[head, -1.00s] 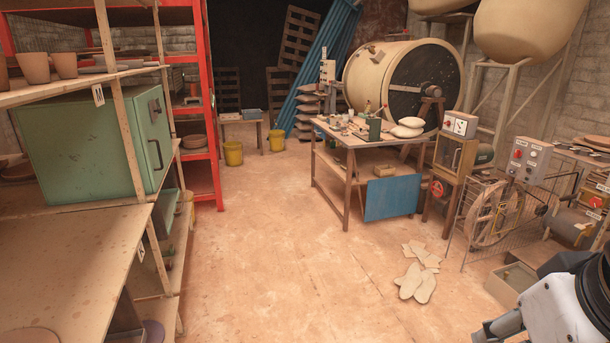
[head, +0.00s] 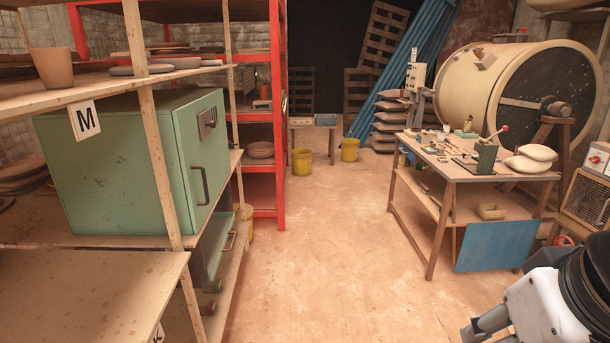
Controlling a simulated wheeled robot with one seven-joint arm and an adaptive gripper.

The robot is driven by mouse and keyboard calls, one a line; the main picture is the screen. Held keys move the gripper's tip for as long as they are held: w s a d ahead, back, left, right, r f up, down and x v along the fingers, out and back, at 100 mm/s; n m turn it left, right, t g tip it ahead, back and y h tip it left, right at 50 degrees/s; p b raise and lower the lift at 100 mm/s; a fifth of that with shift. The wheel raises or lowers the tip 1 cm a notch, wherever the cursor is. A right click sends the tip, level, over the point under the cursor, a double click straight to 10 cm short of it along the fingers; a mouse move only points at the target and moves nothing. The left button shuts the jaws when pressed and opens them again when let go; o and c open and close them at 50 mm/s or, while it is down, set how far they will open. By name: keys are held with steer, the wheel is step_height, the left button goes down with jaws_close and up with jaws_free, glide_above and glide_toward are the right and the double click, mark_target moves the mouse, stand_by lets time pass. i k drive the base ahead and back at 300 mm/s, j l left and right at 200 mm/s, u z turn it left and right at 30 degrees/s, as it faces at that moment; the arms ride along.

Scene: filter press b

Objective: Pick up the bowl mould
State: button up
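No thing in view is clearly the bowl mould. A small pale block with a hollow in its top (head: 490,212) sits on the lower shelf of the wooden table (head: 440,168), and could be a mould. Brown bowl-like pieces (head: 260,150) are stacked on a red rack at the back, too small to identify for certain. My gripper (head: 486,327) shows only in part at the bottom right, beside my white and black arm.
A green cabinet (head: 130,165) stands on wooden shelving at the left, near me. A blue panel (head: 497,246) leans on the table's front. Yellow buckets (head: 301,162) stand at the back. A large drum (head: 520,85) is behind the table. The floor (head: 330,250) between is clear.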

mark_target(179, 64)
steer(key=i+u, duration=0.35)
steer(key=i+l+u, duration=0.15)
steer(key=i+u, duration=0.25)
steer(key=i+l+u, duration=0.35)
steer(key=i, duration=0.15)
steer(key=i+l+u, duration=0.1)
steer(key=i, duration=0.3)
steer(key=l, duration=0.1)
